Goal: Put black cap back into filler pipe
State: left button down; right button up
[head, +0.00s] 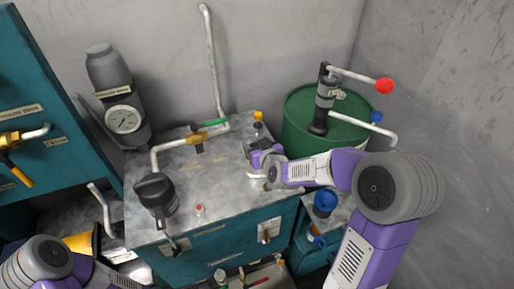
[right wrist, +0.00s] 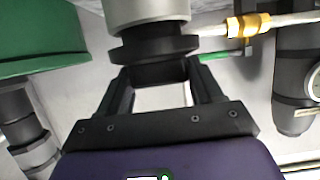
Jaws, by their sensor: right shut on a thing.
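My right gripper (head: 261,156) is over the right part of the grey tank top in the head view. In the right wrist view, its two black fingers (right wrist: 160,95) are shut on the black cap (right wrist: 155,48), which has a wide flange. A light grey cylinder, apparently the filler pipe (right wrist: 146,10), lies directly against the cap's flange in that view. I cannot tell how deep the cap sits in it. In the head view the gripper largely hides the cap, and a pale piece of pipe (head: 256,175) shows just below. My left gripper is outside the frame.
The tank top (head: 225,180) bears a pipe with a yellow valve (head: 197,138), a black-capped filter (head: 155,193) and a small red-topped fitting (head: 199,210). A green drum (head: 300,125) with a red-knobbed hand pump (head: 384,85) stands behind my right arm. A gauge (head: 124,120) is at left.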

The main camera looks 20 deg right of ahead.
jog(key=shift+r, duration=0.15)
jog(key=shift+f, duration=0.25)
jog(key=o, duration=1.1)
jog(key=shift+s+r, duration=0.2)
jog(key=shift+r, duration=0.25)
jog(key=shift+v, duration=5.8)
